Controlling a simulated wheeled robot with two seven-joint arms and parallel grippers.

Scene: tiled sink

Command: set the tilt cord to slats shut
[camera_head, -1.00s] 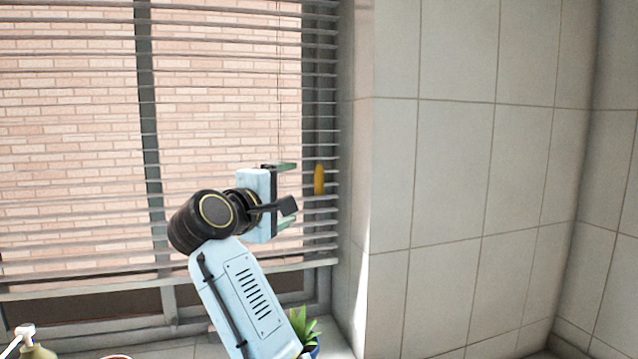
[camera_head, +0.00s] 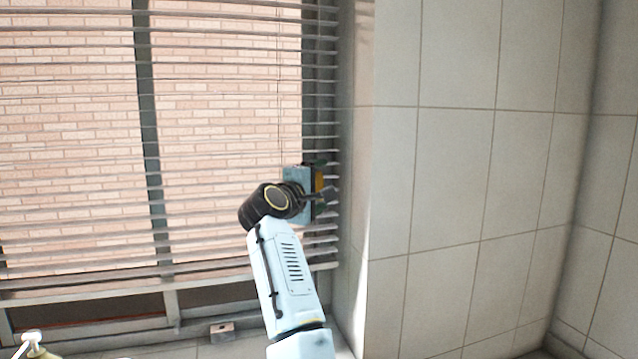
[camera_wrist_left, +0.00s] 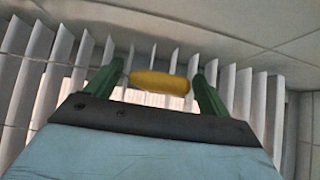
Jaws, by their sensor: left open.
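The tilt cord's yellow pull (camera_head: 319,182) hangs in front of the right end of the window blind (camera_head: 80,105). The slats are open, with a brick wall showing between them. My left gripper (camera_head: 323,192) is at the pull and partly covers it in the head view. In the left wrist view the pull (camera_wrist_left: 160,83) lies between the two green fingers of my left gripper (camera_wrist_left: 158,76), which are open and stand apart on either side of it. Whether a finger touches it I cannot tell. My right gripper is not in view.
A tiled wall (camera_head: 450,170) stands close on the right of the blind. A small box-like item (camera_head: 222,332) is on the sill below, and a dispenser (camera_head: 32,345) is at the lower left corner. The room in front of the blind's left side is free.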

